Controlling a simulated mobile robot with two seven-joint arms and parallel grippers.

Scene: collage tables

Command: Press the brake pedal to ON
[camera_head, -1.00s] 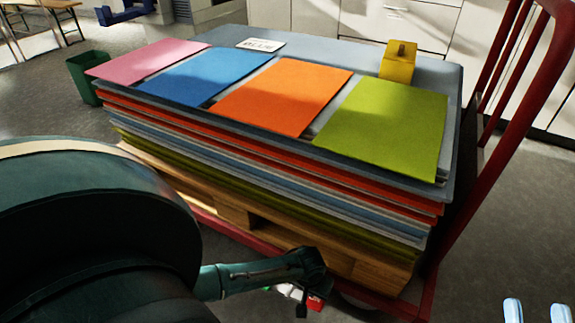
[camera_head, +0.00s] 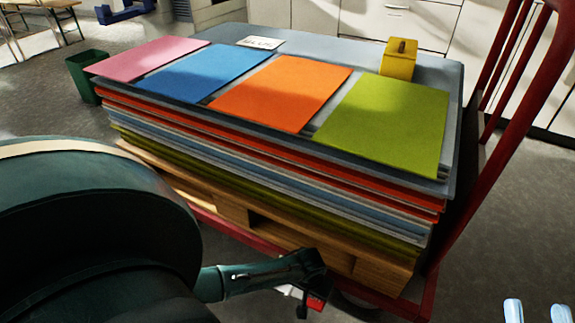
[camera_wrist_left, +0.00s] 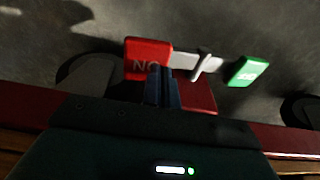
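My right gripper (camera_head: 536,312) shows two pale blue, separated fingertips at the bottom right.
A red-framed cart (camera_head: 432,288) bears a wooden pallet (camera_head: 235,213) and a stack of coloured sheets. Pink, blue, orange and green sheets (camera_head: 385,125) lie on top, with a yellow block (camera_head: 398,60) and a white label card. A green bin (camera_head: 84,76) stands at the left.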

